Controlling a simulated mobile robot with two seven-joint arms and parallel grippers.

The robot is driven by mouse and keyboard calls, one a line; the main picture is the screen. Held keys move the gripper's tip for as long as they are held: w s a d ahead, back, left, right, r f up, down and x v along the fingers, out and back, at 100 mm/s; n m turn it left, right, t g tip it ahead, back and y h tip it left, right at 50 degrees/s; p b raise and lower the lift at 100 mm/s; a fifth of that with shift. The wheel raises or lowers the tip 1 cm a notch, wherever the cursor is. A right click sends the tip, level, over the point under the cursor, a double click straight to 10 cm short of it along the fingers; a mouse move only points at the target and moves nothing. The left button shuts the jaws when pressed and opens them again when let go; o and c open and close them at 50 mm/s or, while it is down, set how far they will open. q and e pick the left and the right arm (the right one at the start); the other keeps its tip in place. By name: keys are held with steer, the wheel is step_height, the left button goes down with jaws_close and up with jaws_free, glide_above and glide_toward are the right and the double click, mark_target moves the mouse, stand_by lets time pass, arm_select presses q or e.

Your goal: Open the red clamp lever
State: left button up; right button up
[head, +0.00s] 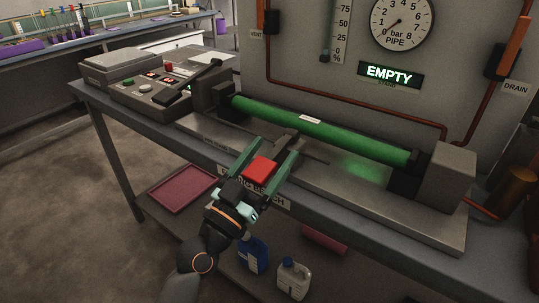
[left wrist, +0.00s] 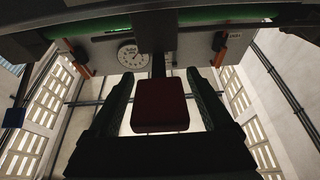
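The red clamp lever shows as a red block-shaped grip (head: 262,169) at the front edge of the test bench, below the middle of the green pipe (head: 320,131). In the left wrist view the red grip (left wrist: 160,106) is in the centre, with a dark bar running from it toward the bench. My left gripper (head: 273,146) is open, with one finger on each side of the red grip. The wrist view shows gaps between the grip and both fingers. The lever's far end is hard to make out. My right gripper is in neither view.
A control box (head: 150,92) with buttons and a black-handled lever stands at the bench's left. A grey end block (head: 452,175) holds the pipe's right end. A lit EMPTY sign (head: 390,74) and gauge (head: 402,22) are behind. Bottles (head: 293,279) and a red tray (head: 182,190) sit below.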

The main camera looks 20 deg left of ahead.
arm_select(q)
jaws_close()
stand_by(0.5)
